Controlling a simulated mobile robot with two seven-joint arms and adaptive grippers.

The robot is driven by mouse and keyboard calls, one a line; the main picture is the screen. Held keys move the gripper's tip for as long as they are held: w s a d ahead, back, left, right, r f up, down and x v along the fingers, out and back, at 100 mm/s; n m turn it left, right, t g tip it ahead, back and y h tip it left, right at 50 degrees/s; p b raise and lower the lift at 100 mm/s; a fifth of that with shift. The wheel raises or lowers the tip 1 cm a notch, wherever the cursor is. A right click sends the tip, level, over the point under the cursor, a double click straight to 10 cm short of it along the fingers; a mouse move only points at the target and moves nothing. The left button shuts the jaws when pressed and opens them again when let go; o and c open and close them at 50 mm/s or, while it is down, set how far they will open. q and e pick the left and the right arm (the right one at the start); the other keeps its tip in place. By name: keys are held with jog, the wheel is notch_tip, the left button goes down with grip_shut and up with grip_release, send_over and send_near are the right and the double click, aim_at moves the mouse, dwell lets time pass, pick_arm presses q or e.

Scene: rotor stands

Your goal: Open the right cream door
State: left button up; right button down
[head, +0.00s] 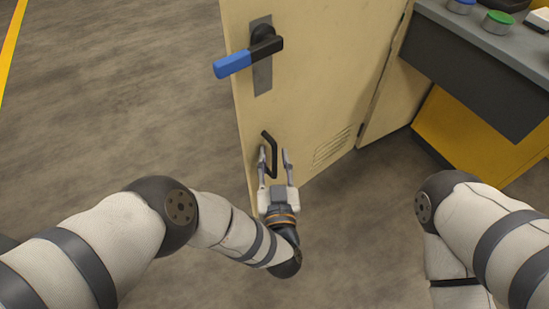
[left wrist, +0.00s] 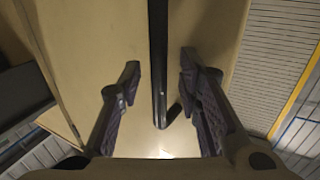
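The cream door (head: 320,75) stands in the middle of the head view, its free left edge next to open floor. A lever handle with a blue grip (head: 233,64) sits on a grey plate near its upper left. A black pull handle (head: 270,150) is lower on the same face. My left gripper (head: 274,165) is open, its fingers on either side of the pull handle. In the left wrist view the black bar (left wrist: 159,60) runs between the open fingers, and neither finger seems to touch it. My right gripper is out of view.
A grey-topped bench (head: 500,45) with a green-topped object (head: 497,20) and a yellow lower panel (head: 460,130) stands to the right of the door. Bare floor (head: 120,100) lies open on the left, with a yellow line at the far left.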

pick_arm(q)
jog(key=s, duration=0.7)
jog(key=shift+s+d, duration=0.15)
jog(key=shift+s, duration=0.15)
